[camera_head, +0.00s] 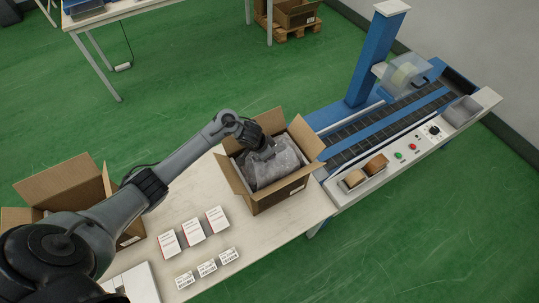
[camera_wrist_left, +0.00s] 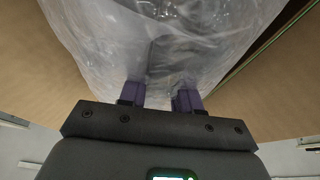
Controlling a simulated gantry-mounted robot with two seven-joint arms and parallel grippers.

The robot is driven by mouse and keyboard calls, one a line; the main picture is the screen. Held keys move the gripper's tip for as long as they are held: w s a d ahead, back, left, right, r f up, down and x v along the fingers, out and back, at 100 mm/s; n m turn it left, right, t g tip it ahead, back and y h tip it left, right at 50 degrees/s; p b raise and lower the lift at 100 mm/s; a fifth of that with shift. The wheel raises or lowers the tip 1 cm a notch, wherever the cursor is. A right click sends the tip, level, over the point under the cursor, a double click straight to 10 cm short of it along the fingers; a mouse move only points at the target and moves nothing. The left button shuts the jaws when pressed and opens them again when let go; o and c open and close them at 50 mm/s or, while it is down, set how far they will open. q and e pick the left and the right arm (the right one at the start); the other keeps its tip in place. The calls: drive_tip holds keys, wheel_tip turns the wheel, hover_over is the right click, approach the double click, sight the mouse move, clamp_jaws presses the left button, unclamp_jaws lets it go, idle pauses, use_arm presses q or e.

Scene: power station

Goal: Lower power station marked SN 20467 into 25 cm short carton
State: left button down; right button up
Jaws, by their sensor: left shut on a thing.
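The power station (camera_head: 275,167) is a grey block in clear plastic wrap, sitting mostly inside an open carton (camera_head: 280,198) on the table. Its top shows between the raised flaps. My left gripper (camera_head: 264,153) reaches in from the left and is shut on it from above. In the left wrist view the purple fingertips (camera_wrist_left: 160,95) grip the wrapped power station (camera_wrist_left: 160,45), with brown carton walls around it. The SN marking cannot be read, and its underside is hidden. My right gripper is not in view.
A second open carton (camera_head: 68,185) stands at the left, partly behind my left arm. White-and-red boxes (camera_head: 193,230) and label cards (camera_head: 207,267) lie on the table (camera_head: 175,205). A conveyor with a blue sealing machine (camera_head: 362,70) adjoins on the right.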

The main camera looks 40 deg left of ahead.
use_arm(q)
drive_tip(key=shift+w+f+b, duration=0.2)
drive_tip(key=shift+f+b, duration=1.5)
drive_tip(key=shift+b, duration=0.25)
drive_tip(key=shift+f+b, duration=0.55)
drive_tip(key=shift+f, duration=1.1)
